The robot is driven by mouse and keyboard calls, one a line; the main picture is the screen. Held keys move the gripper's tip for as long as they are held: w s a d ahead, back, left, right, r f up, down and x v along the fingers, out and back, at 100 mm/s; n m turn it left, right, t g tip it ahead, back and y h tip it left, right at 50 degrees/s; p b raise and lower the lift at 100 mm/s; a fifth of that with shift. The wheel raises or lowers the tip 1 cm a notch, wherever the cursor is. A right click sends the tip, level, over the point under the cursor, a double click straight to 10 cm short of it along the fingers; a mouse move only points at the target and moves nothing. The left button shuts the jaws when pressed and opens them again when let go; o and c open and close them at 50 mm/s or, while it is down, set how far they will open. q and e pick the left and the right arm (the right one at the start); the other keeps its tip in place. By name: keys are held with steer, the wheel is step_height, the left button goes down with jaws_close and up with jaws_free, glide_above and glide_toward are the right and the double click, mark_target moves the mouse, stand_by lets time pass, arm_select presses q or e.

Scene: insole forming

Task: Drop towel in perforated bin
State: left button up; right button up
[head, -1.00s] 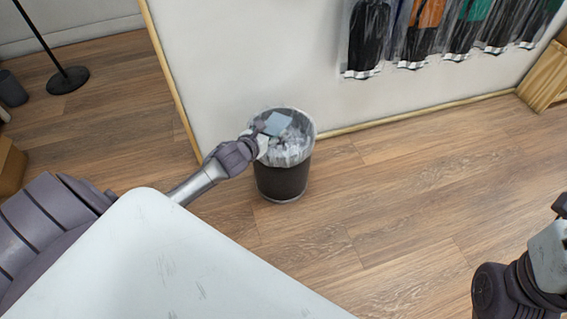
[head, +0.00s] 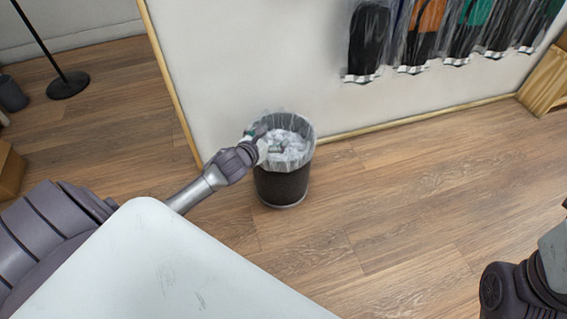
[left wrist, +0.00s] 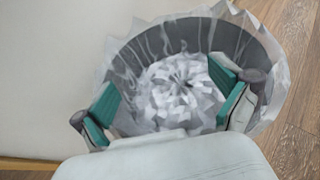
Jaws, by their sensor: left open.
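The perforated bin (head: 281,186) is a dark round basket on the floor by the wall, lined with a clear plastic bag. Crumpled whitish material (head: 286,145) lies inside it. My left gripper (head: 268,143) is over the near left part of the bin's mouth. In the left wrist view its teal-padded fingers (left wrist: 170,104) are spread wide with nothing between them, above the crumpled contents (left wrist: 175,88). I cannot pick out the blue-grey towel as a separate thing in either current view. My right gripper is out of frame; only part of that arm shows at the lower right.
A white wall (head: 250,55) with a wooden skirting stands right behind the bin. Bagged garments (head: 422,35) hang on it at the upper right. A cardboard box (head: 9,170) and a black stand base (head: 68,84) are at the left. The wood floor right of the bin is clear.

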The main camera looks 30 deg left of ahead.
arm_select(q)
steer(key=v, duration=1.2)
steer(key=shift+d+f, duration=0.1)
